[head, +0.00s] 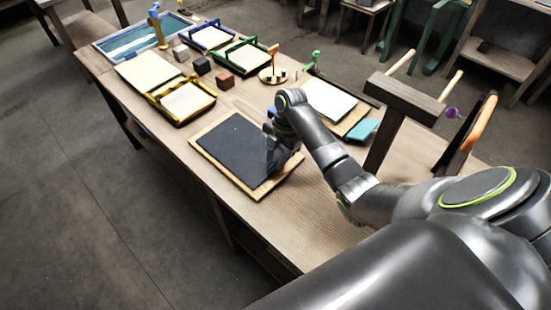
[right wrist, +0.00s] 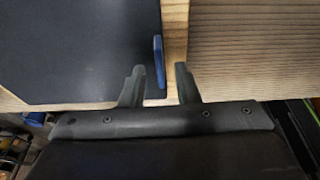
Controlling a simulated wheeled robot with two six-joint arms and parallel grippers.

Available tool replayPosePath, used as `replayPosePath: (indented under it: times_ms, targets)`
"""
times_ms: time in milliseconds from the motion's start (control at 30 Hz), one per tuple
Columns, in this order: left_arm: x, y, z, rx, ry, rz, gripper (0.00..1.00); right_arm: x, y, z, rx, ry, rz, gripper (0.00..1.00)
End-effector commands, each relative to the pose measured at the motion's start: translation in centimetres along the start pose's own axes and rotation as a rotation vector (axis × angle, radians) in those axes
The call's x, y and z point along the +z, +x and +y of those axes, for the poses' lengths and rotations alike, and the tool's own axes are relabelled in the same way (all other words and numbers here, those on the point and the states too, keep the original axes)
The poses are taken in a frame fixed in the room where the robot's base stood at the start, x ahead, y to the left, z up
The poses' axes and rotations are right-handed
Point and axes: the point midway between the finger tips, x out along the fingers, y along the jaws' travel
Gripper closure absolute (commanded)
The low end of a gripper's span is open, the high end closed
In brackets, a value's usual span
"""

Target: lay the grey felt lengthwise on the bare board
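The dark grey felt (head: 235,146) lies flat on a pale wooden board (head: 258,193), its long side along the board's long side. Wood shows as a border around it. In the right wrist view the felt (right wrist: 75,50) fills the left side, and a small blue tab (right wrist: 159,62) stands at its right edge. My right gripper (head: 272,160) is low at the felt's right edge. In the wrist view its fingers (right wrist: 159,70) are apart, with the tab's lower end beside the left finger and bare wood between them. Whether finger and tab touch is unclear. My left gripper is out of view.
A white sheet (head: 328,100) on another board and a teal block (head: 362,131) lie right of the arm. A dark wooden post with a crossbar (head: 400,98) stands near my forearm. Framed trays (head: 187,100) and small blocks fill the far table. The near tabletop is clear.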

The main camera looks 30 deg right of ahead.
Motion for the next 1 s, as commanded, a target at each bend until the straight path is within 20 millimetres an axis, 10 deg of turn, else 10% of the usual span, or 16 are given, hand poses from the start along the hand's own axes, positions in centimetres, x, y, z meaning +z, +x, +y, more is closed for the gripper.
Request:
replayPosePath:
  times_ms: [300,500,1000]
  targets:
    - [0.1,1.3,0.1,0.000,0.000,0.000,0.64,0.2,-6.6,0.1,0.006,-0.003,-0.006,0.71]
    - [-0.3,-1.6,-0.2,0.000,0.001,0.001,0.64,-0.1,-10.0,0.0,0.000,0.000,0.000,0.71]
    - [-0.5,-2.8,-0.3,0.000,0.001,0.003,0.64,0.0,-11.5,0.0,0.000,0.000,0.000,0.71]
